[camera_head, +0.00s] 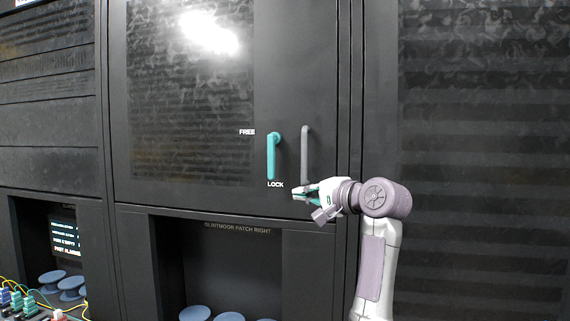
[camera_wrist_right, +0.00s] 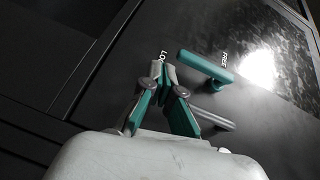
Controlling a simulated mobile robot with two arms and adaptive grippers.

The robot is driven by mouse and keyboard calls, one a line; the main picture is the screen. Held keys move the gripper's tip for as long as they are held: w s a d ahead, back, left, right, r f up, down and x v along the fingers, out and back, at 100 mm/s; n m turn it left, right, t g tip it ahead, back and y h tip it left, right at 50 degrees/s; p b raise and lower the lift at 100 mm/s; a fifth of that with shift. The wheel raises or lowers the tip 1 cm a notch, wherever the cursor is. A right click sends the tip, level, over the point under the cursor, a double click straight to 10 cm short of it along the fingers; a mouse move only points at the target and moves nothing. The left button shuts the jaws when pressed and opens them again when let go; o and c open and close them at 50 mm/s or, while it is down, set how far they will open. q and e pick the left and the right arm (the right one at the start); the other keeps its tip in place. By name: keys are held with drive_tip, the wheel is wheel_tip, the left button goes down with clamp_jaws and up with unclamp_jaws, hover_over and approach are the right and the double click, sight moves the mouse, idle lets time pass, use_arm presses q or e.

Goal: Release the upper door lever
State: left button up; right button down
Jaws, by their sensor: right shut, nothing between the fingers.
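The teal door lever (camera_head: 271,160) is on the dark upper cabinet door (camera_head: 290,70). It hangs upright, its lower end just above the "LOCK" label and its top beside the "FREE" label. In the right wrist view the lever (camera_wrist_right: 200,64) lies just beyond and to the right of the fingertips. My right gripper (camera_head: 294,193) is shut and empty, below and slightly right of the lever's lower end. Its fingertips (camera_wrist_right: 165,74) show close to the "LOCK" label in the wrist view and appear apart from the lever. My left gripper is not in view.
A grey vertical door handle (camera_head: 305,152) stands just right of the lever, above my right gripper. Below the door is an open bay (camera_head: 230,268) with blue round spools (camera_head: 195,313). At lower left are a small screen (camera_head: 64,236) and coloured cables.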

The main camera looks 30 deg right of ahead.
drive_tip(key=m+t, duration=0.1)
approach(273, 157)
drive_tip(key=s+d+f, duration=0.2)
drive_tip(key=s, duration=0.1)
drive_tip(key=shift+w+d+r+y, duration=0.1)
drive_tip(key=shift+w+d+y, duration=0.1)
drive_tip(key=shift+w+y, duration=0.15)
drive_tip(key=shift+w, duration=0.1)
drive_tip(key=w+p, duration=0.1)
drive_tip(key=w, duration=0.2)
drive_tip(key=w+p, duration=0.2)
drive_tip(key=w+a+p, duration=0.1)
drive_tip(key=w+p, duration=0.1)
drive_tip(key=w, duration=0.1)
drive_tip(key=shift+w+a+r, duration=0.1)
drive_tip(key=shift+w, duration=0.2)
drive_tip(key=shift+w+p, duration=0.4)
drive_tip(key=shift+w, duration=0.05)
